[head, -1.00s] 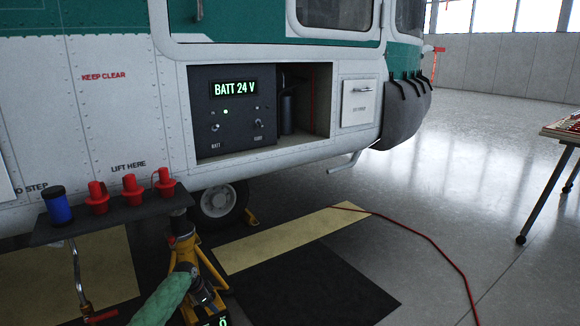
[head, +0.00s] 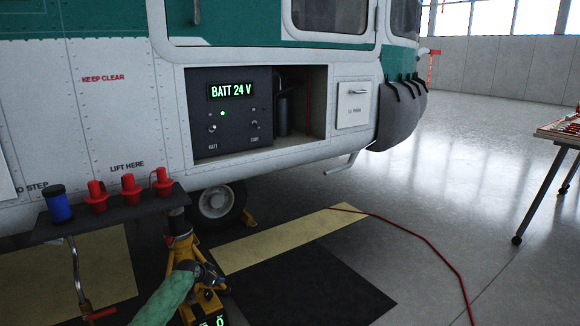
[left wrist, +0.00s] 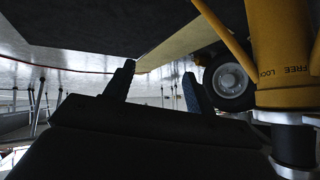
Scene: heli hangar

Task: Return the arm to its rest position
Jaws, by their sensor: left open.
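My left arm, with a green forearm, comes in low in the head view, and its dark left gripper (head: 212,283) is in front of the yellow jack (head: 182,246). In the left wrist view its two fingers (left wrist: 158,88) stand apart with nothing between them. The yellow jack body with "FREE LOCK" lettering (left wrist: 285,70) is close on the right of that view, beside the fingers and apart from them. My right gripper is not in view.
A dark shelf (head: 130,217) with a blue cylinder (head: 57,205) and red plugs (head: 128,188) is left of the jack. The helicopter (head: 110,120) stands behind, its panel reading "BATT 24 V". A red cable (head: 440,255) crosses open floor; a table (head: 558,134) is far right.

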